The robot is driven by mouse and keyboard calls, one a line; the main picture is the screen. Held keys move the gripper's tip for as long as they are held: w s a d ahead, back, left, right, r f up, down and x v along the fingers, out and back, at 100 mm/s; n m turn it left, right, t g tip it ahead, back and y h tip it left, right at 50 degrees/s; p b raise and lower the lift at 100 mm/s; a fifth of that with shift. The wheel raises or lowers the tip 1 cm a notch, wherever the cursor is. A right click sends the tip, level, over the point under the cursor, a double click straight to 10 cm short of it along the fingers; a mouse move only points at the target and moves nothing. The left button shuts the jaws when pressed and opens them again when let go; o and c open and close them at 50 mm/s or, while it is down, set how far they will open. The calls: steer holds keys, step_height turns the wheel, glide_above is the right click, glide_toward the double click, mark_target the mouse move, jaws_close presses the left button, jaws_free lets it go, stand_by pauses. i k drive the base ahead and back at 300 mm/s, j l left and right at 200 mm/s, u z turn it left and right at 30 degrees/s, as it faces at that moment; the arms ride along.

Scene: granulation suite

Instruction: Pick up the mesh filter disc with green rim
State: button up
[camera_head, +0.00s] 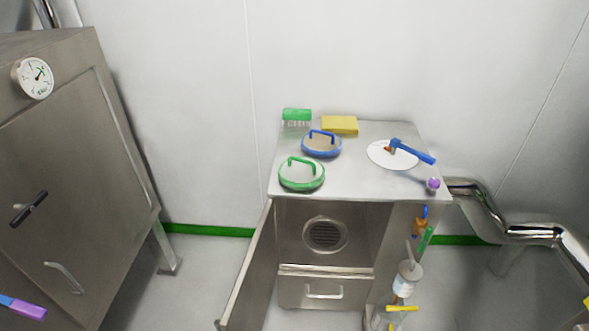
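The mesh filter disc with green rim (302,175) lies flat at the front left of the steel cabinet top (350,182). A green arched handle stands up on it. A similar disc with a blue rim and blue handle (321,145) lies just behind it, a little to the right. The two rims are very close; I cannot tell if they touch. My gripper is not in view.
A green-topped box (296,117) and yellow block (340,125) stand behind. A white disc (381,154) with a blue-handled tool (414,151) and a purple ball (433,184) are to the right. The cabinet door (247,270) hangs open at front left.

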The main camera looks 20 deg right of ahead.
mark_target(301, 174)
steer(key=k+l+z, duration=0.1)
steer(key=k+z, duration=0.25)
steer(key=k, duration=0.2)
steer(key=i+z, duration=0.1)
steer(key=z, duration=1.15)
steer(key=i+j, duration=0.15)
steer(key=j, duration=0.15)
steer(key=i+j, duration=0.1)
steer(key=j, duration=0.25)
steer(key=i+j+z, duration=0.1)
steer(key=j, duration=0.2)
steer(key=i+j, duration=0.2)
steer(key=j, duration=0.15)
